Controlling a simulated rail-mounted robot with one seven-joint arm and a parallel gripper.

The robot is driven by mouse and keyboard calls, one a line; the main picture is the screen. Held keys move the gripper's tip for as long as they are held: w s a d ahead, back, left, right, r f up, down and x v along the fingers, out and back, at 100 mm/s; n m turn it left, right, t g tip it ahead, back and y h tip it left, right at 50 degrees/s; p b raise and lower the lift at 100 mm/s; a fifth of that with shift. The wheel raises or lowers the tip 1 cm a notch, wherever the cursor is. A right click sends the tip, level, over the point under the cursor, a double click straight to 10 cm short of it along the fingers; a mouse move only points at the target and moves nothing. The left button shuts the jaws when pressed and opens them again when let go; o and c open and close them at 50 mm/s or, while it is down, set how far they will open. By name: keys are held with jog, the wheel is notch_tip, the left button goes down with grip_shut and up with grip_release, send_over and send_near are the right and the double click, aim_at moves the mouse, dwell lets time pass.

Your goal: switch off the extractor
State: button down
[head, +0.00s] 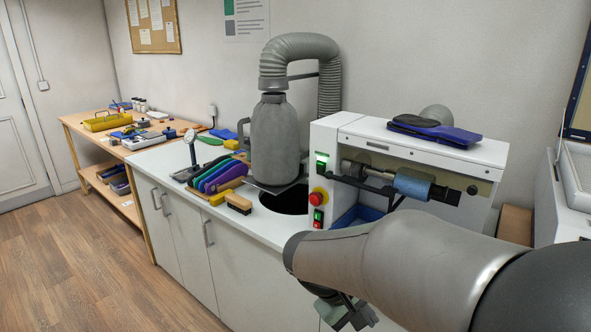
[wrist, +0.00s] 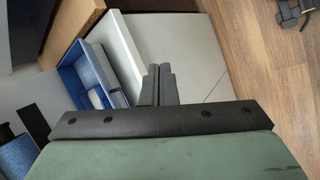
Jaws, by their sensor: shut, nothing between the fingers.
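The white grinding machine (head: 420,145) stands on the counter. Its left front panel carries a lit green switch (head: 322,160), a red stop knob on yellow (head: 317,196), a green button (head: 317,214) and a red button (head: 317,225). I cannot read any labels. A grey canister (head: 277,140) with a ribbed hose (head: 300,45) stands left of the machine. My gripper (head: 352,318) is low in front of the counter, below the panel and apart from it, partly hidden by my arm. In the wrist view my gripper's fingers (wrist: 158,80) are together and empty.
A round dark opening (head: 285,200) lies in the counter (head: 265,225) beside the machine. Coloured insoles (head: 222,178) and a brush (head: 238,203) lie left of it. A blue tray (wrist: 90,75) shows left of my fingers. The floor (head: 90,260) is clear at left.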

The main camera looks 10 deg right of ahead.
aim_at(318, 167)
jog(key=w+a+r+n+t+h+p, duration=0.1)
jog(key=w+r+t+h, duration=0.15)
jog(key=w, duration=0.45)
jog(key=w+a+r+n+t+h, duration=0.1)
jog(key=w+r+n+t+h, duration=0.2)
jog(key=w, duration=0.5)
jog(key=w+a+r+t, duration=0.3)
jog(key=w+a+t, duration=0.1)
jog(key=w+a, duration=0.2)
jog(key=w+a+r+n+t+h+p, duration=0.1)
jog(key=w+a+r+t, duration=0.1)
jog(key=w+a, duration=0.4)
jog(key=shift+w+r+t, duration=0.35)
jog(key=shift+r+t, duration=0.05)
jog(key=shift+t, duration=0.45)
jog(key=shift+h, duration=0.25)
jog(key=p+x, duration=0.5)
jog(key=x, duration=0.8)
jog(key=shift+r, duration=0.1)
jog(key=shift+w+d+p, duration=0.3)
jog(key=shift+w+d, duration=0.05)
